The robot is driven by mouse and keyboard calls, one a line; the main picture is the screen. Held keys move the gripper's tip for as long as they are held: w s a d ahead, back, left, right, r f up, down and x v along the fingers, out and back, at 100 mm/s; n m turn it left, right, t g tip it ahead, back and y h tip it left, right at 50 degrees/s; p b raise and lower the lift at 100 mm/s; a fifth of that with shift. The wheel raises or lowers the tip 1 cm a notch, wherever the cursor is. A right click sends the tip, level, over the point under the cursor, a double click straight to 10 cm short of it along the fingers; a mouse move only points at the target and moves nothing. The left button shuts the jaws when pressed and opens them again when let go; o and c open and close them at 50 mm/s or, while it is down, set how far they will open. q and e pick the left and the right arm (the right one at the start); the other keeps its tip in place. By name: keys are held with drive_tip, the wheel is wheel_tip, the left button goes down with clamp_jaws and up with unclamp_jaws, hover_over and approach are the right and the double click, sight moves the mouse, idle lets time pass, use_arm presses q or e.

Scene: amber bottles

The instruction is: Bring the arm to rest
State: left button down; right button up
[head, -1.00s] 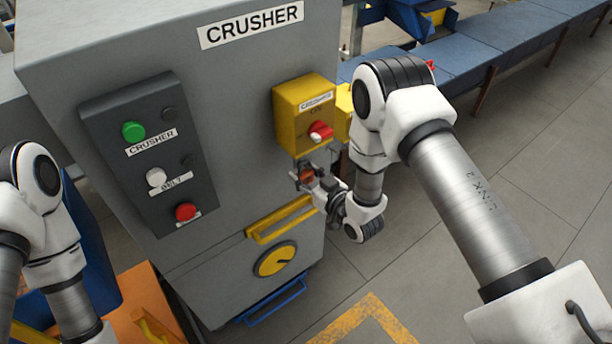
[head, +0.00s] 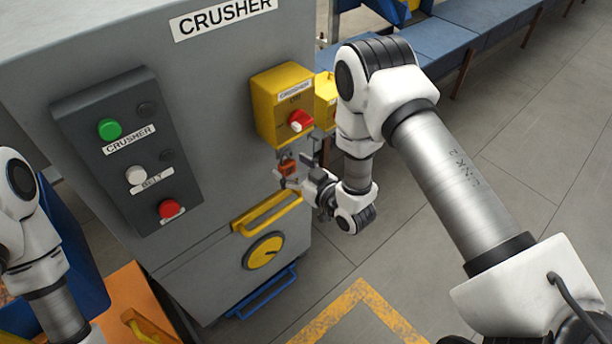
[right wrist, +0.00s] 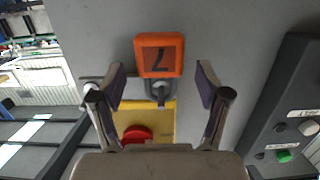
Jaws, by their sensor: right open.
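My right gripper (head: 293,171) is open in front of the crusher's grey face, below the yellow switch box (head: 283,102). An orange padlock (head: 287,165) hangs just under that box. In the right wrist view the padlock (right wrist: 160,55) bears a dark 7, appears upside down and hangs at a metal hasp (right wrist: 158,92). It sits between and just beyond the open fingertips (right wrist: 161,75), with a gap on either side. The box's red knob (head: 300,121) also shows in the wrist view (right wrist: 137,133). My left arm shows at the left edge; its gripper is out of view.
The crusher (head: 215,160) carries a dark button panel (head: 130,150), a yellow handle (head: 265,214) and a round yellow dial (head: 263,251). A blue conveyor (head: 480,45) runs behind. An orange container (head: 135,300) stands lower left. Open floor (head: 520,190) lies to the right.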

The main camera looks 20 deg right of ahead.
drive_tip(key=v, duration=1)
drive_tip(key=s+d+f+m+g+h, duration=0.2)
drive_tip(key=s+f+g, duration=0.5)
drive_tip(key=s, duration=0.5)
drive_tip(key=s+d+f+m+g+h, duration=0.2)
drive_tip(key=s+f+g, duration=0.6)
drive_tip(key=s, duration=0.5)
drive_tip(key=shift+f+h, duration=0.8)
drive_tip(key=shift+f, duration=0.2)
